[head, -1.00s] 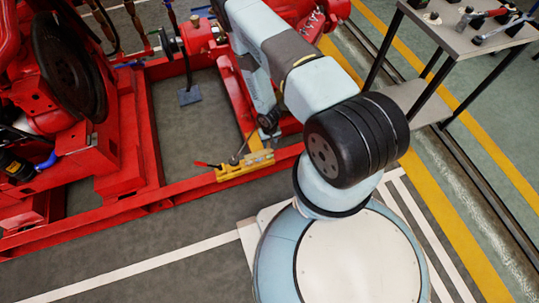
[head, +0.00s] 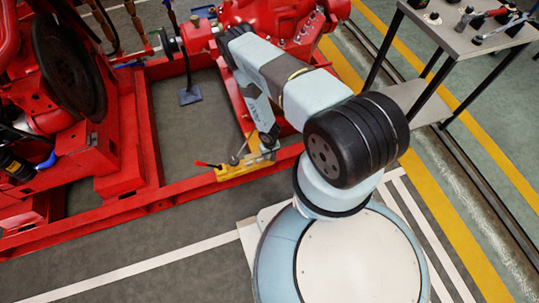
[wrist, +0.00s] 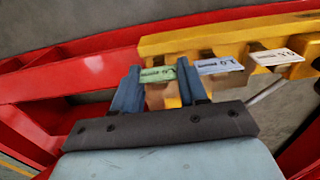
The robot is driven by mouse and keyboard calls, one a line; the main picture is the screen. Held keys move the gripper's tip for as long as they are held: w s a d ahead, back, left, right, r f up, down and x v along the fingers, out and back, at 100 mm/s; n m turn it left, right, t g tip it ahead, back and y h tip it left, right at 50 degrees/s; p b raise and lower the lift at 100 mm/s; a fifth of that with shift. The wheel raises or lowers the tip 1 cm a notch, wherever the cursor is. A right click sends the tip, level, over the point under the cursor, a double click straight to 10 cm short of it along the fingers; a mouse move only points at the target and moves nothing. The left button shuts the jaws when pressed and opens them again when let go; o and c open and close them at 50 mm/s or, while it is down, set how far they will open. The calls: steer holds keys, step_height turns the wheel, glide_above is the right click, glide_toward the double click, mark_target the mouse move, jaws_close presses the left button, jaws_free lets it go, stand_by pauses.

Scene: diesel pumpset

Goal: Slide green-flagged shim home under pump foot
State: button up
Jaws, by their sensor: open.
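The green-flagged shim (wrist: 158,75) shows its green tag in the wrist view, in the leftmost visible slot of a yellow rack (wrist: 215,40). My gripper (wrist: 158,66) is open, with one blue finger on each side of the green tag. I cannot tell whether the fingers touch it.
A blue-tagged shim (wrist: 218,65) sits close beside my right finger, and a white-tagged shim (wrist: 277,57) is farther right in the rack. Red frame rails (head: 150,199) run around the rack. A tool table (head: 465,38) stands at the upper right.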

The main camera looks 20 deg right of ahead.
steer(key=shift+c, duration=0.4)
jaws_close()
stand_by(0.4)
